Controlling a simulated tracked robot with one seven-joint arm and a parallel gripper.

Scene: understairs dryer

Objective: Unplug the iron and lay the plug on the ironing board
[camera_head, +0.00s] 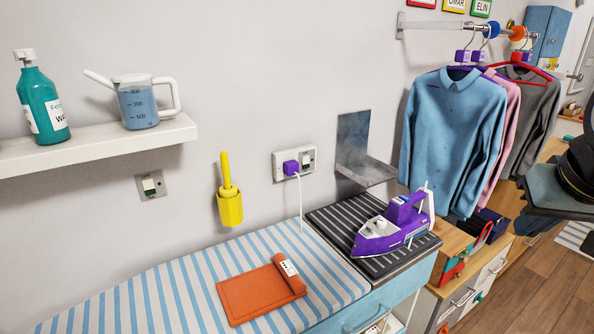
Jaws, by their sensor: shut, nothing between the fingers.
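The purple plug (291,168) sits in the white wall socket (280,177), left of a switch on the same plate. A white cord hangs from the plug to the board's back edge. The purple and white iron (394,228) rests on a dark striped pad (330,217) at the board's right end. The ironing board (130,303) has a blue and white striped cover. A dark, rounded part, probably of my arm, shows at the right edge, away from the plug and iron.
An orange mat (250,297) with a rolled end lies on the board. A yellow holder (229,207) and a grey metal bracket (354,145) are on the wall. Shirts (455,130) hang at right. A shelf (100,148) holds a teal bottle (42,98) and a jug (138,105).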

